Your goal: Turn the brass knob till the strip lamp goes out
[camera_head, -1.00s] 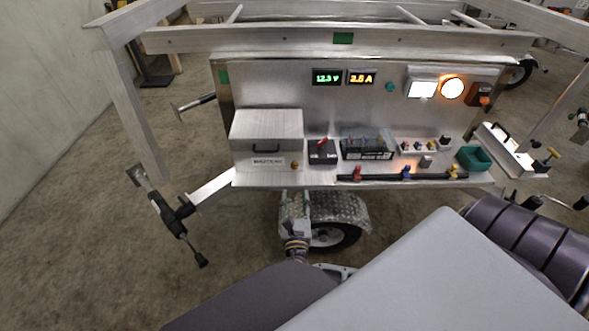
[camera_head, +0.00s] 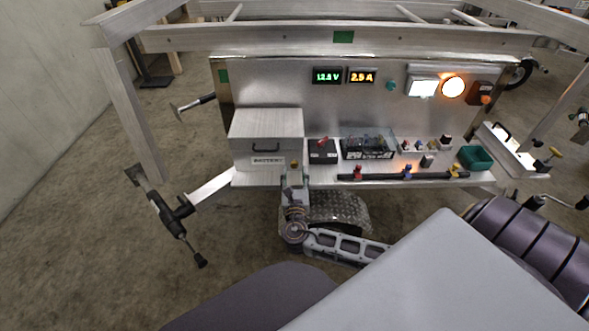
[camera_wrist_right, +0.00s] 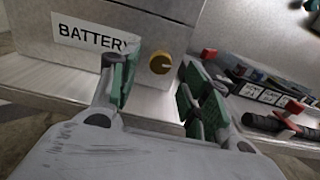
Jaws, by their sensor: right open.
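The brass knob (camera_head: 294,163) is on the front of the aluminium box marked BATTERY (camera_head: 255,130). It also shows in the right wrist view (camera_wrist_right: 160,63), beyond and between the open fingertips. My right gripper (camera_head: 295,176) is below and in front of the knob, its two green-padded fingers (camera_wrist_right: 158,82) apart with nothing between them. In the right wrist view I see no contact with the knob. A white rectangular lamp (camera_head: 423,88), which looks like the strip lamp, is lit on the upright panel. My left gripper is not in view.
Right of the box, the shelf holds a red-topped switch (camera_head: 322,151), a fuse block (camera_head: 367,148), a dark bar with coloured clips (camera_head: 400,177) and a green tray (camera_head: 475,158).

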